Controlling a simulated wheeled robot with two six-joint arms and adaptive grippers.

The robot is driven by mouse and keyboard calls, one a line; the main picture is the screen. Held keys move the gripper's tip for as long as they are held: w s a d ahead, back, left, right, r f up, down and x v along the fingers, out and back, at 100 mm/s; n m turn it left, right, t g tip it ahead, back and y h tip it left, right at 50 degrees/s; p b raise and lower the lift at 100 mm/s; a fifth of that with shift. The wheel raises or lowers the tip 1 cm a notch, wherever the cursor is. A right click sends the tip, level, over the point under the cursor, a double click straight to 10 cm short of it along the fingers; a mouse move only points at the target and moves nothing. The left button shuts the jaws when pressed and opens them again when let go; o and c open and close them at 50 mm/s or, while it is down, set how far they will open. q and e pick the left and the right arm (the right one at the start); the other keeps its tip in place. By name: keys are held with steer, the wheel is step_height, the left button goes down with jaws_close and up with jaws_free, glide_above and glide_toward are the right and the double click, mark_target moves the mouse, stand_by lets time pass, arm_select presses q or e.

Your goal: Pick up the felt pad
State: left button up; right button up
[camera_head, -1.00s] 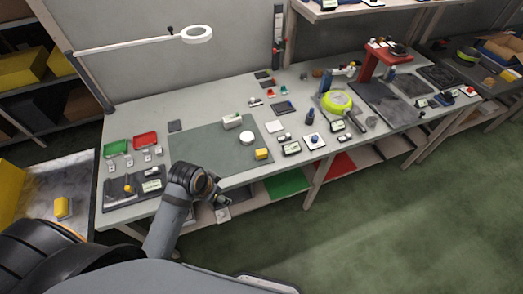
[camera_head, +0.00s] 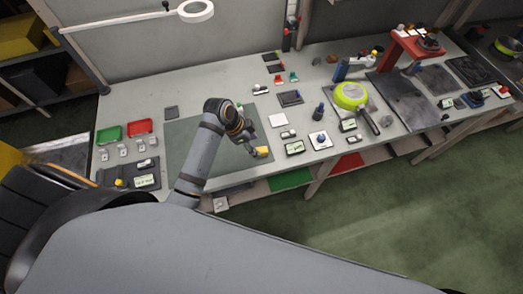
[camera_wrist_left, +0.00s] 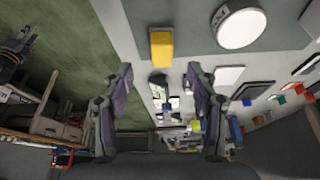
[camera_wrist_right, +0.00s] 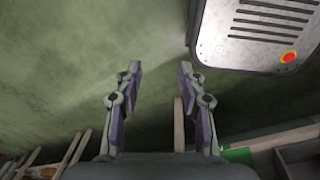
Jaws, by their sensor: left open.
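No label marks the felt pad. Flat pieces that could be it are a white square (camera_head: 278,120) right of the green mat and a dark grey square (camera_head: 171,112) at the mat's upper left. The white square also shows in the left wrist view (camera_wrist_left: 228,75). My left gripper (camera_wrist_left: 160,88) is open and empty. In the head view it (camera_head: 252,146) is over the mat's right part, close to a yellow block (camera_head: 262,152); my arm hides part of the mat. My right gripper (camera_wrist_right: 160,70) is open and empty, over the floor and outside the head view.
The green mat (camera_head: 182,140) covers the bench's middle. Green (camera_head: 109,134) and red (camera_head: 140,127) trays lie left. A lime pan (camera_head: 350,96) and a red stand (camera_head: 415,45) are right. A white round disc (camera_wrist_left: 241,28) lies on the mat. Small parts and labels crowd the front edge.

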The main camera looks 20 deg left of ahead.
mark_target(261, 150)
arm_select(q)
steer(key=shift+w+d+f, duration=0.25)
steer(key=shift+w+f, duration=0.35)
steer(key=shift+f, duration=0.15)
steer(key=shift+d+f+p, duration=0.3)
steer(key=shift+f+p, duration=0.2)
steer(key=shift+f, duration=0.05)
steer(key=x, duration=0.2)
steer(key=shift+s+d+f, duration=0.15)
steer(key=shift+f, duration=0.25)
steer(key=shift+d+f, duration=0.2)
steer(key=shift+f, duration=0.25)
steer(key=c, duration=0.8)
jaws_close()
arm_select(e)
steer(key=shift+t, duration=0.3)
steer(key=shift+w+r, duration=0.3)
steer(key=shift+w, duration=0.35)
steer(key=shift+w+r, duration=0.35)
steer(key=shift+w, duration=0.35)
steer(key=shift+w+r, duration=0.3)
steer(key=shift+w, duration=0.35)
